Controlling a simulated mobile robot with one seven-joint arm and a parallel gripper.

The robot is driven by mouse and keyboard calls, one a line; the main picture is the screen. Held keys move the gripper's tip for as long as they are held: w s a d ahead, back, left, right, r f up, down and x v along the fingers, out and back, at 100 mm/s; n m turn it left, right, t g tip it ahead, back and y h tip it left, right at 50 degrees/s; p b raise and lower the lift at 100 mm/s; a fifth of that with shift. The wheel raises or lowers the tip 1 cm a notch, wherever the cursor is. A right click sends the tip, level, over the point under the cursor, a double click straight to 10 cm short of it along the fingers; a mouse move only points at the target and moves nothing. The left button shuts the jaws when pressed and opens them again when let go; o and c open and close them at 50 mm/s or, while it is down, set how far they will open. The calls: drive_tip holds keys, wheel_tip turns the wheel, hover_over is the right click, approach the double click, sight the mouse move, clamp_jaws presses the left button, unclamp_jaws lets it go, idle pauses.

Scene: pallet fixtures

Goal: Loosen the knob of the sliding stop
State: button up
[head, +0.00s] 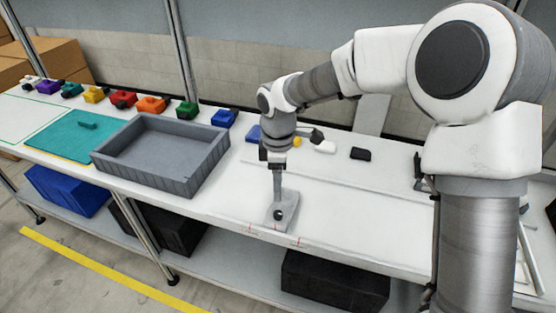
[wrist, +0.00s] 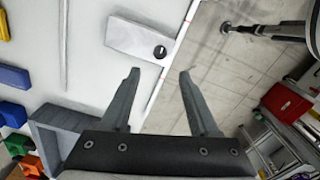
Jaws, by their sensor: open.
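The sliding stop (head: 291,203) is a light grey block near the front edge of the white workbench, with a small dark round knob (head: 278,213) on it. In the wrist view, the stop (wrist: 130,37) lies beyond the fingertips, and its black knob (wrist: 160,52) shows at its right end, in line with the gap between the fingers. My gripper (head: 277,200) points down over the stop. In the wrist view, my gripper (wrist: 159,73) is open with nothing between its fingers. The exact gap between fingertips and knob is hard to tell.
A grey tray (head: 197,176) and a teal mat (head: 52,143) are to the left on the bench. Several coloured blocks line the back. A black object (head: 361,154) lies behind right. A long strip (head: 340,182) runs behind the stop. Red marks sit at the front edge.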

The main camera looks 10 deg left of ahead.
wheel_tip(320, 180, up, 7)
idle(0.3)
drive_tip(key=s+d+r+m+t, duration=0.1)
drive_tip(key=s+d+r+m, duration=0.35)
drive_tip(key=d, duration=0.45)
drive_tip(key=s+d+r+m+t, duration=0.2)
drive_tip(key=s+d+r+m, duration=0.1)
drive_tip(key=d+r+m, duration=0.4)
drive_tip(key=s+d+f+m+t, duration=0.1)
drive_tip(key=s+d+m+t, duration=0.1)
drive_tip(key=s+d+m, duration=0.6)
drive_tip(key=s+d, duration=0.3)
drive_tip(key=shift+s+m+t, duration=0.2)
drive_tip(key=shift+m+t, duration=0.1)
drive_tip(key=shift+m, duration=0.05)
